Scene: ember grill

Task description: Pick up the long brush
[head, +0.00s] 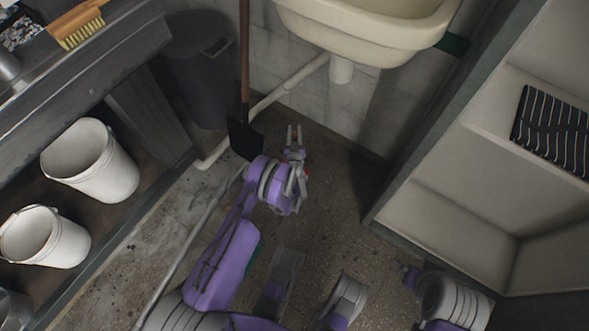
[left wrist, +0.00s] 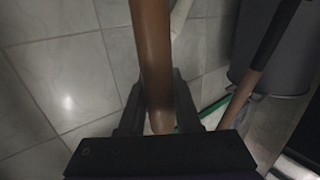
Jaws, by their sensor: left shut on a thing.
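In the head view a long-handled tool (head: 245,60) with a thin wooden handle and a dark flat head stands upright near the sink. My left gripper (head: 295,133) is just to the right of its head. In the left wrist view a round brown wooden handle (left wrist: 151,60) runs between the fingers of my left gripper (left wrist: 158,100), which are shut on it. I take it for the long brush's handle; its bristles are hidden. I cannot tell whether it is the tool in the head view. My right gripper (head: 405,270) is low at the right, small and unclear.
A dark bin (head: 197,75) stands behind at the left. A cream sink (head: 375,28) and its pipe (head: 300,78) are above. White buckets (head: 92,165) sit on the shelf under the left counter. A pale cabinet (head: 480,150) bounds the right. Some floor (head: 340,205) between is clear.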

